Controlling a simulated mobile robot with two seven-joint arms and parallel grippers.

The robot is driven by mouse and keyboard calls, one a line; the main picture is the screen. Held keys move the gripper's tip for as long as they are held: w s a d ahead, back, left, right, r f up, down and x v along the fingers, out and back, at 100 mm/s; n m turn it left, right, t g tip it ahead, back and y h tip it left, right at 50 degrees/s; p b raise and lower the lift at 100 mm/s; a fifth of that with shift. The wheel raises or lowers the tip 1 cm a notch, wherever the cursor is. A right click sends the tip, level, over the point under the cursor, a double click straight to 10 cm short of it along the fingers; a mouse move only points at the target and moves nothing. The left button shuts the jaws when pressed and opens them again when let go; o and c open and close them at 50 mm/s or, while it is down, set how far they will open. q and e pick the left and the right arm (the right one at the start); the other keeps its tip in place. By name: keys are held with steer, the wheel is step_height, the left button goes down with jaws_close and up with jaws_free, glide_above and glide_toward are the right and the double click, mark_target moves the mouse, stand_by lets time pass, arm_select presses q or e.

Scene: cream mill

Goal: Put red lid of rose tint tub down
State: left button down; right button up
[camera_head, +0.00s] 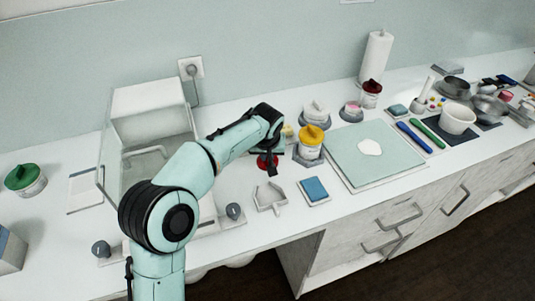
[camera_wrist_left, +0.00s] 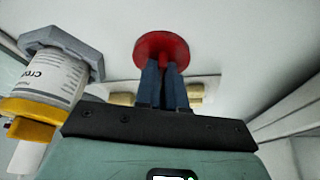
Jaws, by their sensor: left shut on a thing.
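The red lid (camera_head: 263,163) is a round disc with a small knob, low over the white counter just left of the yellow-lidded tub. It shows whole in the left wrist view (camera_wrist_left: 153,44). My left gripper (camera_wrist_left: 164,72) is shut on the lid's knob. In the head view my left gripper (camera_head: 271,166) partly hides the lid. I cannot tell whether the lid touches the counter. A small tub with pink in it (camera_head: 352,109) stands farther back on a grey base; I cannot read its label. My right gripper is not in view.
A yellow-lidded tub (camera_head: 310,144) stands close right of the lid. A grey scoop-shaped holder (camera_head: 269,197) and a blue pad (camera_head: 315,189) lie in front. A pale green mat (camera_head: 350,172) lies to the right. A clear-fronted box (camera_head: 150,110) stands left.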

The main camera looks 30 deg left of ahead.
arm_select(q)
steer(key=c, duration=1.2)
jaws_free()
steer(key=shift+r, duration=0.1)
steer(key=shift+s+r, duration=0.1)
steer(key=shift+r, duration=0.3)
steer(key=p+v, duration=0.1)
steer(key=v, duration=1)
steer(key=shift+s+d+r+p, duration=0.1)
steer(key=shift+p, duration=0.25)
